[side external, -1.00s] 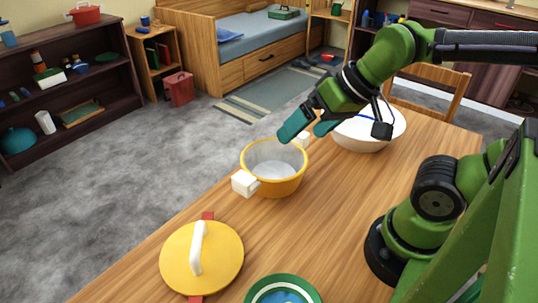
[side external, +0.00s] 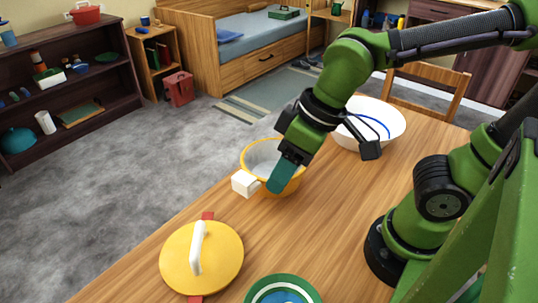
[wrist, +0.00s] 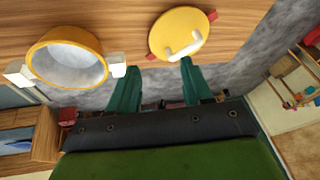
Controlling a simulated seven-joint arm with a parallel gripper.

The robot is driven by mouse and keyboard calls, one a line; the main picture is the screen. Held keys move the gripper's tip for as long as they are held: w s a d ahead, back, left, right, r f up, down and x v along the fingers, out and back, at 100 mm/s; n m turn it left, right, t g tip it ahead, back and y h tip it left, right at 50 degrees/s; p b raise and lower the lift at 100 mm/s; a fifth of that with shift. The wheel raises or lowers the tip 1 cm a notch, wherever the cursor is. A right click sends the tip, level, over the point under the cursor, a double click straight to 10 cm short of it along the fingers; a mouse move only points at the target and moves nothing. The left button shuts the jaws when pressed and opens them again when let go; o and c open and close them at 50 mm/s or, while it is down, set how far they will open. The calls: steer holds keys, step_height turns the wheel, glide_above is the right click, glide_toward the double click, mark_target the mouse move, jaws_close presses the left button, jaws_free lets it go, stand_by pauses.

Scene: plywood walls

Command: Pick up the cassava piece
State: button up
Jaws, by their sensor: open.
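I cannot pick out a cassava piece in either view. My gripper (side external: 279,178) points down in front of the yellow-rimmed pot in the side view and hides part of it. In the wrist view my gripper (wrist: 160,65) has its two teal fingers wide apart, with nothing between them. The pot (side external: 243,158) is open, with a pale inside and white block handles. It also shows at the upper left of the wrist view (wrist: 70,32), and its visible inside looks empty. The white bowl (side external: 392,132) stands behind my arm; its contents are not clear.
A yellow lid (side external: 177,265) with a white handle lies on the wooden table (side external: 275,235), and it shows at the top of the wrist view (wrist: 160,30). A green-rimmed dish (side external: 283,279) is at the near edge. Bare table lies right of the pot.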

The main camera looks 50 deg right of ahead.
steer(key=s+a+f+n+g+h, duration=0.35)
steer(key=s+a+n, duration=0.75)
steer(key=n, duration=0.4)
steer(key=shift+y, duration=0.35)
steer(key=f, duration=0.5)
steer(key=w+f, duration=0.1)
steer(key=f, duration=0.4)
steer(key=a+f, duration=0.1)
steer(key=f, duration=0.4)
steer(key=shift+w+a+f, duration=0.1)
steer(key=shift+w+f, duration=0.2)
steer(key=shift+w, duration=0.1)
jaws_close()
